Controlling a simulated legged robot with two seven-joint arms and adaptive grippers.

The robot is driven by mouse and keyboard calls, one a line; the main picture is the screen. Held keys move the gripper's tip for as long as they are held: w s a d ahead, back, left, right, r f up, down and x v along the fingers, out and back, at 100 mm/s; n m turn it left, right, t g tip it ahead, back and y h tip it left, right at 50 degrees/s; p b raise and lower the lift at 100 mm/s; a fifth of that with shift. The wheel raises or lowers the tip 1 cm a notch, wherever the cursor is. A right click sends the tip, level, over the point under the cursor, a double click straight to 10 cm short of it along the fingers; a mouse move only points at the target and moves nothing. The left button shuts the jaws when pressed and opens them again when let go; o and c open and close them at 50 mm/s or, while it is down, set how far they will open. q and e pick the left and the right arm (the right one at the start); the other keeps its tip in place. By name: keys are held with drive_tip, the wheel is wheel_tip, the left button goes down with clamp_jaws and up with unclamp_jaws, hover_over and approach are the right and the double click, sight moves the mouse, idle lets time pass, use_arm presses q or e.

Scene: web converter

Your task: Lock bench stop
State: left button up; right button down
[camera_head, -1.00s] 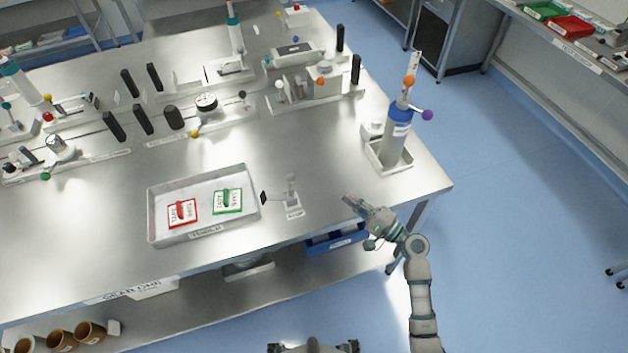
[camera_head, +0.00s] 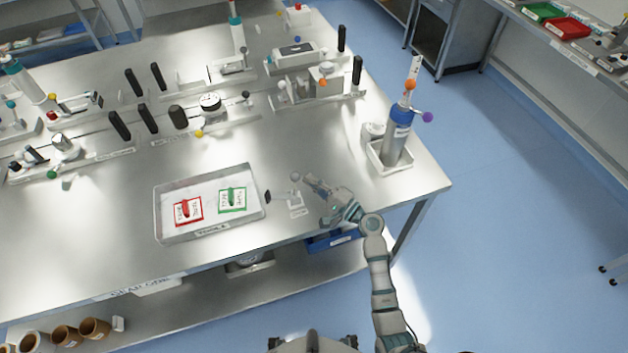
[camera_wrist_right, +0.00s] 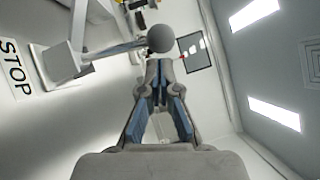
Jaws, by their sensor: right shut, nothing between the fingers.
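The bench stop (camera_head: 296,208) is a small pale device with a labelled base, near the front edge of the steel bench, right of the tray. Its upright part carries a grey ball knob (camera_head: 295,177). In the right wrist view, the ball knob (camera_wrist_right: 160,38) sits on a lever just beyond the fingertips, and the STOP label (camera_wrist_right: 12,68) shows at the left. My right gripper (camera_head: 311,181) is shut and empty, close to the right of the knob. I cannot tell whether it touches the knob. My left gripper is not in view.
A metal tray (camera_head: 210,232) holds a red-framed tag (camera_head: 188,211) and a green-framed tag (camera_head: 232,200). Knobs and black handles line the back. Bench surface between the stop and bottle is mostly clear.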

use_arm(q)
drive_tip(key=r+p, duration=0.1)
drive_tip(key=p, duration=0.1)
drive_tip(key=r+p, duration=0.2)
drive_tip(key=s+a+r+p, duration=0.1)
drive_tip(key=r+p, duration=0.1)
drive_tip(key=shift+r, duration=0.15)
use_arm(e)
drive_tip(key=a+n, duration=0.1)
drive_tip(key=s+a+r+n+g+h, duration=0.1)
drive_tip(key=a, duration=0.1)
drive_tip(key=a+n, duration=0.2)
drive_tip(key=shift+s+a+r+g+h, duration=0.2)
drive_tip(key=shift+s+g+h, duration=0.2)
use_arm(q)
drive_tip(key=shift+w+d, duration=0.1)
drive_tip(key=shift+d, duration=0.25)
use_arm(e)
drive_tip(key=shift+w+d, duration=0.1)
drive_tip(key=shift+d, duration=0.05)
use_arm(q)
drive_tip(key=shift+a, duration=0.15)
